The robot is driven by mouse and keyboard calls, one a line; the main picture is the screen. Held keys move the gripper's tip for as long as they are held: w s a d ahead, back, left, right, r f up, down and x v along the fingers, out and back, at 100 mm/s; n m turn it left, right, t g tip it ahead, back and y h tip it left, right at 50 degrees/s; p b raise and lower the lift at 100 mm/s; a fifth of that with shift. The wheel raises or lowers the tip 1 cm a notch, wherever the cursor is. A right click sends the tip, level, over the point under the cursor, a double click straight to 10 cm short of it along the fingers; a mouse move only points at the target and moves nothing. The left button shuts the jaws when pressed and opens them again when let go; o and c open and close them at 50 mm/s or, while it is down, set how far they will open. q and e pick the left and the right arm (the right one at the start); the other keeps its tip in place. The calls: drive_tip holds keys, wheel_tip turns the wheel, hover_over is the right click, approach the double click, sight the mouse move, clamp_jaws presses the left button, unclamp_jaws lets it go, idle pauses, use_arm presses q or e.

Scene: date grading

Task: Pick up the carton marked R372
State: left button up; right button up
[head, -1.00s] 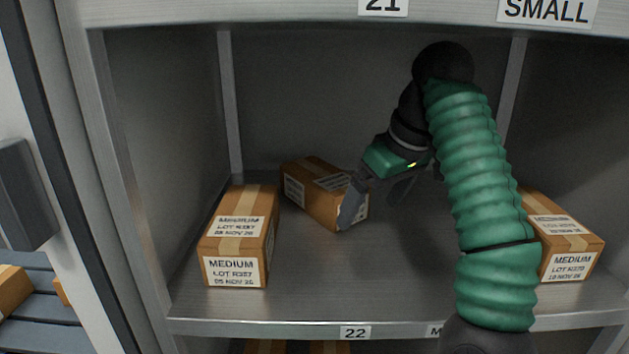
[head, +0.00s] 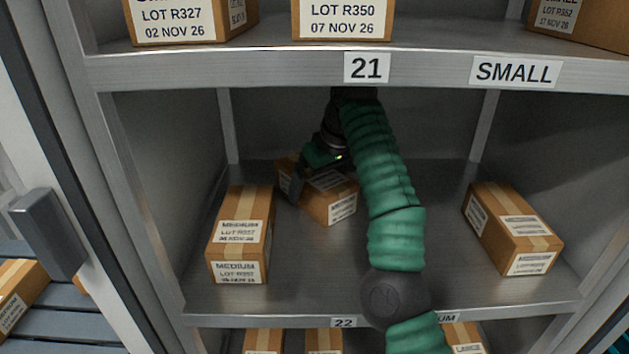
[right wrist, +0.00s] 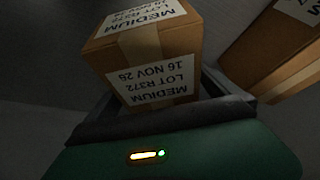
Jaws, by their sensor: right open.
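The R372 carton (head: 341,209) is a brown box with tape and white labels, standing turned at an angle at the back middle of the shelf. In the right wrist view the carton (right wrist: 150,45) shows "MEDIUM LOT R372 16 NOV 26" upside down, close before the jaws. My right gripper (head: 305,182) is open at its left end, one finger showing against the carton's left part. The other finger is mostly hidden, so I cannot tell whether the carton is between them or touched. The left gripper is not in view.
A MEDIUM carton (head: 241,235) stands close by at front left; a carton's edge also shows in the right wrist view (right wrist: 270,50). Another MEDIUM carton (head: 512,230) stands at right. The upper shelf edge (head: 420,72) lies above my arm.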

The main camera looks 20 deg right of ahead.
drive_tip(key=shift+w+f, duration=0.15)
drive_tip(key=shift+f, duration=0.15)
drive_tip(key=shift+r, duration=0.15)
drive_tip(key=shift+c, duration=1.4)
drive_tip(key=c, duration=1.7)
